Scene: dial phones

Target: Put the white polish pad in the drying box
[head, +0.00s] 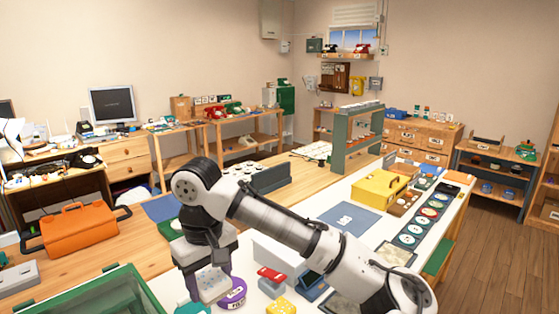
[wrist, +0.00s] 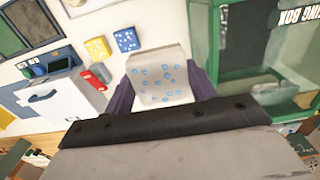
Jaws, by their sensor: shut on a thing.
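The white polish pad (wrist: 160,78), a pale block with blue dots, is held between the purple fingers of my gripper (wrist: 163,88) in the wrist view. In the head view the pad (head: 212,284) shows below my gripper (head: 208,262), above the white worktop. My gripper is shut on the pad. The green-framed drying box (wrist: 228,15) with clear panes is right of the pad in the wrist view, its lettering partly cut off. In the head view the drying box (head: 130,268) is at the lower left, cut by the frame. Its opening is unclear.
A yellow pad (wrist: 97,48) and a blue pad (wrist: 126,39) lie on the worktop near a red item (wrist: 97,75). An orange toolbox (head: 85,238) stands left.

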